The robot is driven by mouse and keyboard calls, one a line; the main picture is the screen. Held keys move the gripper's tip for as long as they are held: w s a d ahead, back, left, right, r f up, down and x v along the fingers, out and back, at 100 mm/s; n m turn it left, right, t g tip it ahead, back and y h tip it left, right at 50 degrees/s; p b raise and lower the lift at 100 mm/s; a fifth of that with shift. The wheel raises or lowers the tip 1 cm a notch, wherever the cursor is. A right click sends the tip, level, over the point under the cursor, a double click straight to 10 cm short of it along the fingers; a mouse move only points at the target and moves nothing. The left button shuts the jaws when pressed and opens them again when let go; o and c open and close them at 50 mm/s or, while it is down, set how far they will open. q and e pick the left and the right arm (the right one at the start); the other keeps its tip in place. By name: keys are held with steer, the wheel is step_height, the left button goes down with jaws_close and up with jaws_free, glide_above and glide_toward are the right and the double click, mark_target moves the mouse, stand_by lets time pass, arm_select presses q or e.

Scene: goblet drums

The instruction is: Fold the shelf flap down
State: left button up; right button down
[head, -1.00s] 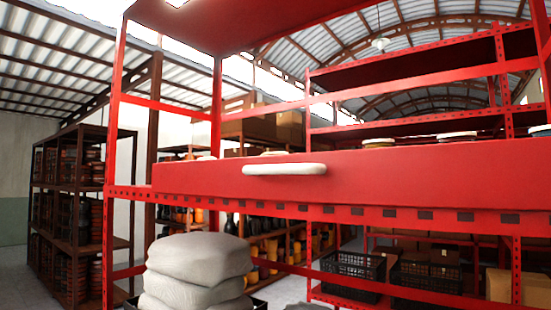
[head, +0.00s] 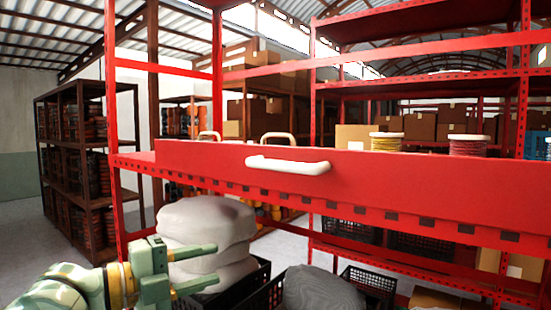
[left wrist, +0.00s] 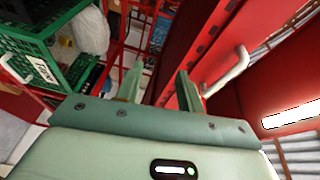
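The red shelf flap (head: 390,178) stands upright along the front edge of the red shelf. A white handle (head: 288,165) is on its front face. In the left wrist view the flap (left wrist: 180,50) and its handle (left wrist: 228,73) lie just right of and beyond the fingers. My left gripper (head: 214,268) is at the lower left of the head view, below and left of the handle and apart from it. Its two green fingers (left wrist: 160,88) are spread with nothing between them. My right gripper is in neither view.
Stacked grey sacks (head: 207,232) stand behind the left gripper, below the shelf. Black crates (head: 262,290) are on the floor beside them. Rope spools (head: 387,141) stand behind the flap. A red upright (head: 112,120) stands at the shelf's left end.

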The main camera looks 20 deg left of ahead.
mark_target(272, 168)
arm_select(q)
steer(key=s+r+m+h, duration=0.3)
steer(key=s+r, duration=0.1)
steer(key=r, duration=0.9)
steer(key=shift+t, duration=0.4)
steer(key=p+x, duration=0.3)
steer(key=x, duration=0.2)
steer(key=p+x, duration=0.4)
steer(key=x, duration=0.1)
steer(key=w+a+p+x, duration=0.1)
steer(key=p+x, duration=0.2)
steer(key=x, duration=0.2)
steer(key=shift+w+d+r, duration=0.1)
steer(key=shift+w+d, duration=0.05)
steer(key=shift+d, duration=0.05)
steer(key=shift+w+d, duration=0.3)
steer(key=shift+d, duration=0.05)
steer(key=shift+c, duration=0.4)
jaws_close()
